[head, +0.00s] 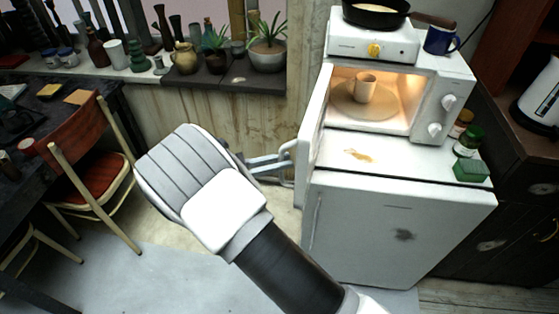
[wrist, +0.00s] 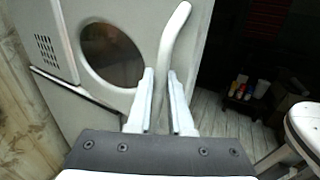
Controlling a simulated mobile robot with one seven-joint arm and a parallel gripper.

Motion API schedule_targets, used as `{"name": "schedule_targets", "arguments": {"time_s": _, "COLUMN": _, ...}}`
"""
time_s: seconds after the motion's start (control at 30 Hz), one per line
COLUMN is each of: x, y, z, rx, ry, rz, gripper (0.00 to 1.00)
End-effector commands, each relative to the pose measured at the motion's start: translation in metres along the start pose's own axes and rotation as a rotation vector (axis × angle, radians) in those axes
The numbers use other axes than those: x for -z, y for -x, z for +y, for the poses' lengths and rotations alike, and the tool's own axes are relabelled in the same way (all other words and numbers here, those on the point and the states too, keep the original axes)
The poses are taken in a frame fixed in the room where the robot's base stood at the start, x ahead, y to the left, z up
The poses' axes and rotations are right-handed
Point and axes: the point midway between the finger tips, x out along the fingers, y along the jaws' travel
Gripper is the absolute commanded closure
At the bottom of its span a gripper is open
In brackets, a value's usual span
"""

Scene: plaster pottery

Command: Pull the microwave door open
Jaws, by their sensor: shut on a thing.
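The white microwave (head: 435,93) stands on a small white fridge, with its lit interior in plain view. Its door (head: 313,122) is swung wide open toward the front, seen nearly edge-on at the left of the opening. In the wrist view the outer face of the door (wrist: 130,98) shows a dark round window, and the curved white handle (wrist: 175,35) runs down between my fingers. My gripper (wrist: 161,76) is shut on the handle; in the head view its fingers (head: 283,160) reach the left side of the door. A mug (head: 365,87) sits on the turntable inside.
The fridge (head: 390,225) is below. A hotplate (head: 372,45) with a pan and a blue mug (head: 441,40) stand on top of the microwave. Jars and a green box (head: 471,170) sit at the right. A red chair (head: 90,165) stands at the left, with open floor between.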

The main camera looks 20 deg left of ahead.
Motion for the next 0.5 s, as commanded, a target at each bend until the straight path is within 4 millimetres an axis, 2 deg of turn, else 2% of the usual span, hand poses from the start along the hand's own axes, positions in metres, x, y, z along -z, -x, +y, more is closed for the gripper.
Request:
{"name": "schedule_targets", "arguments": {"time_s": 0.33, "x": -0.0024, "y": -0.0025, "z": 0.0023, "rx": -0.002, "ry": -0.004, "rz": -0.003, "gripper": 1.00}}
{"name": "schedule_targets", "arguments": {"time_s": 0.37, "x": -0.0024, "y": -0.0025, "z": 0.0023, "rx": -0.002, "ry": -0.004, "rz": -0.003, "gripper": 0.78}}
{"name": "schedule_targets", "arguments": {"time_s": 0.5, "x": -0.0017, "y": -0.0018, "z": 0.0015, "rx": -0.001, "ry": -0.003, "rz": -0.002, "gripper": 0.53}}
